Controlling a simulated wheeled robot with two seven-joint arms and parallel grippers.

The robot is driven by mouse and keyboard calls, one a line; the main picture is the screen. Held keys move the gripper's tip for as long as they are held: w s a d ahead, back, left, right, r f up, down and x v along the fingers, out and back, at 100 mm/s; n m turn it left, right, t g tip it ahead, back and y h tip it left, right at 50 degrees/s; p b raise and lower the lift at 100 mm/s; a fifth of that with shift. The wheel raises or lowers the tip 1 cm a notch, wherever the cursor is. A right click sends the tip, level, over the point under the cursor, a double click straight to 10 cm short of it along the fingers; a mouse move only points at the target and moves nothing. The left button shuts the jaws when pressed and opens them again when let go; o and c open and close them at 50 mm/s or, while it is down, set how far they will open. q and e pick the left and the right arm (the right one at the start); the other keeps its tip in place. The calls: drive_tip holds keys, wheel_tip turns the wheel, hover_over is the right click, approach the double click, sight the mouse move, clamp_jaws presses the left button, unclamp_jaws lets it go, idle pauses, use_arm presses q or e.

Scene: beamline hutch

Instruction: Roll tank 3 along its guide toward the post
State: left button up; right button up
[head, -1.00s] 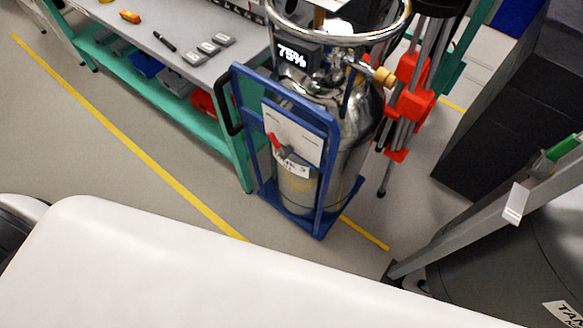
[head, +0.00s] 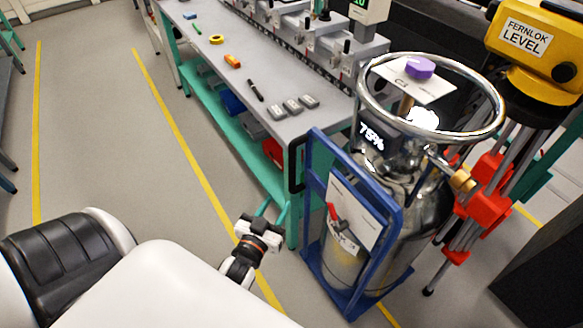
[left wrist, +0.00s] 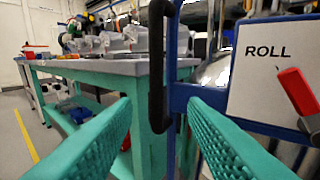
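The tank, a shiny silver cylinder (head: 403,200) with a ring on top and a "75%" display, stands upright in a blue frame (head: 375,262). A white plate (head: 350,212) with a red lever (head: 336,213) is on the frame; in the left wrist view the plate (left wrist: 262,62) reads "ROLL". The number on its small label is hard to read. A black handle (head: 296,165) sits on the frame's left side. My left gripper (head: 273,208) is open and empty, left of the frame. In the left wrist view the handle (left wrist: 157,65) stands ahead, between the open fingers (left wrist: 160,118). No post is clearly identifiable.
A teal-legged workbench (head: 262,125) with small tools stands close behind the handle. A tripod with red clamps (head: 487,195) and a yellow level (head: 535,45) stand right of the tank. A dark block (head: 550,255) is at the right. Floor left of the yellow line (head: 180,140) is clear.

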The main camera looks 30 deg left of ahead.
sight(291, 172)
use_arm(q)
drive_tip(key=w+a, duration=0.1)
drive_tip(key=w, duration=0.3)
drive_tip(key=w+a+r, duration=0.1)
drive_tip(key=w, duration=0.6)
drive_tip(key=shift+w+a+r+p, duration=0.3)
drive_tip(key=shift+w+a+p, duration=0.1)
clamp_jaws()
